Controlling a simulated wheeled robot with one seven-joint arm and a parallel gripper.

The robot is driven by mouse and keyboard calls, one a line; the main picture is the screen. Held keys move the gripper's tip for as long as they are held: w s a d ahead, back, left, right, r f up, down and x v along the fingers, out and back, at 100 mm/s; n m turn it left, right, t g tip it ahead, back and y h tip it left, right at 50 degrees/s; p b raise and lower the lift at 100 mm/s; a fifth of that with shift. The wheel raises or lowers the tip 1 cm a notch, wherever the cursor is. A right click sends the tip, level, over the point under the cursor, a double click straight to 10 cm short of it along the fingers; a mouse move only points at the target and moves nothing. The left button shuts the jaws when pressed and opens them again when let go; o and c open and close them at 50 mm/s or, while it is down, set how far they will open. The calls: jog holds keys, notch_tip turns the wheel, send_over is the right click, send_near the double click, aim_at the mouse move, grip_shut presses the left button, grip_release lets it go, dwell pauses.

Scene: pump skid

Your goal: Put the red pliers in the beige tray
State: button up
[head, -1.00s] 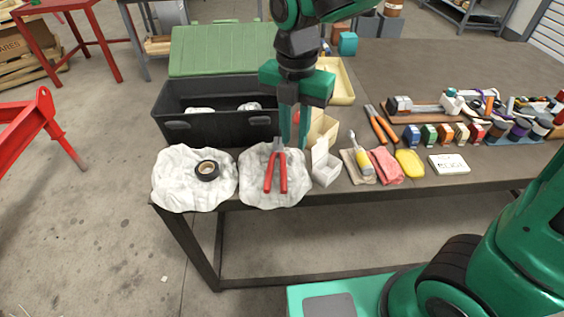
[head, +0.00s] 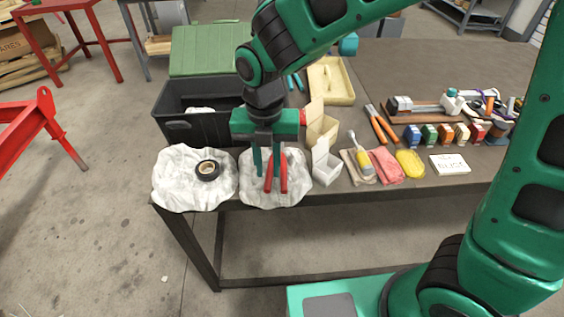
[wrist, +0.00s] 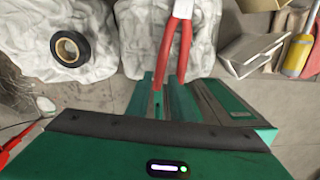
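The red pliers (head: 283,179) lie on a white crumpled cloth at the table's front edge, red handles toward the front. The wrist view shows both red handles (wrist: 185,50), with part of the grey metal head at the top edge. My gripper (head: 268,173) points down over the pliers, its two green fingers apart. In the wrist view, my fingertips (wrist: 163,80) are close to the handle ends; I cannot tell whether they touch. My gripper partly hides the pliers in the head view. The beige tray (head: 336,101) stands further back, to the right of the black toolbox.
A black toolbox (head: 190,130) with its green lid open stands behind the cloths. Black tape (head: 208,171) lies on the left cloth (head: 180,190). Small open cartons (head: 325,168), a brush, a pink cloth and a yellow sponge (head: 410,163) are to the right.

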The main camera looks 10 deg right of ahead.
aim_at(269, 179)
jog(key=shift+f, duration=1.5)
grip_shut()
jog(key=shift+r, duration=0.15)
